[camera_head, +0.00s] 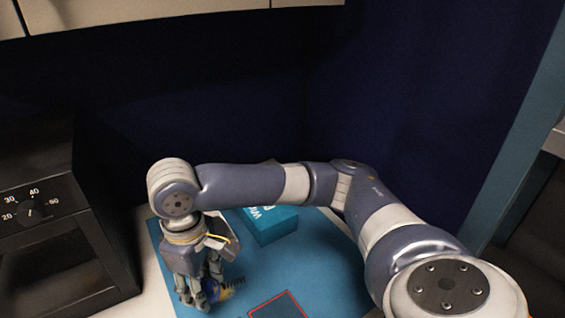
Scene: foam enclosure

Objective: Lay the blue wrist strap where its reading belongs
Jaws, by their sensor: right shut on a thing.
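My right gripper (203,297) comes down over the left part of the blue mat (245,275), fingers pointing down. It is shut on the blue wrist strap (221,291), which shows as a small blue and yellow piece with a dark coiled cord at its right. The fingers hide part of the strap, and I cannot tell whether it touches the mat. A dark rectangle outlined in red (278,306) lies on the mat to the right, cut by the bottom edge. My left gripper is out of view.
A blue box with white lettering (272,228) stands at the back of the mat, behind my right arm. A black device with a numbered dial (32,210) stands at the left. Dark blue walls enclose the back and right.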

